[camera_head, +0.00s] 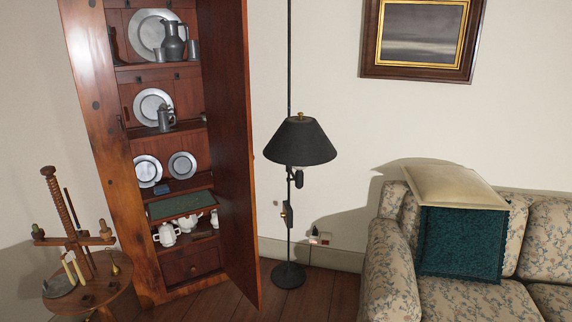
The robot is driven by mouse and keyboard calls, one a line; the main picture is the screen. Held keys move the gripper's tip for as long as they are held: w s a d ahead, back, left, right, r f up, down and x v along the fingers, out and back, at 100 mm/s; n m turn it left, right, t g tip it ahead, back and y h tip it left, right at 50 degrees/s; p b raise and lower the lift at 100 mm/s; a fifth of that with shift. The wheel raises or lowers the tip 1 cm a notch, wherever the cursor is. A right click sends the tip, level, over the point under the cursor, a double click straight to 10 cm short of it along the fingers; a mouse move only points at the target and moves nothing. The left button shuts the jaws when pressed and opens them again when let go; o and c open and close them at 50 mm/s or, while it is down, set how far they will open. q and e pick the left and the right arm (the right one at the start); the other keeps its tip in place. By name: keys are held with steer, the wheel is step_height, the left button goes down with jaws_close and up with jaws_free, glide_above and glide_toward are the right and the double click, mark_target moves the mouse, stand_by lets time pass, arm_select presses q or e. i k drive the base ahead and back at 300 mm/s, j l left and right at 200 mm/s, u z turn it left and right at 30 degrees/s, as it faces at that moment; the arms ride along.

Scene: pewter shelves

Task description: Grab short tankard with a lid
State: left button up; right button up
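A short grey pewter tankard (166,118), seemingly with a lid, stands on the second shelf down in the tall wooden cupboard (92,95). It is in front of a round pewter plate (149,101). A taller dark pewter jug (173,42) stands on the shelf above, with a smaller cup (194,50) close to its right. Neither of my grippers is in view.
The cupboard door (231,130) stands open on the right. A black floor lamp (300,142) stands beyond it. A round wooden table (100,294) with a candle stand is at the lower left. A flowered sofa (388,270) fills the right.

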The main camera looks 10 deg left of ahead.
mark_target(163, 124)
steer(key=i+u, duration=0.4)
steer(key=i, duration=0.15)
steer(key=i+l+u, duration=0.15)
steer(key=i+u, duration=0.25)
steer(key=i, duration=0.15)
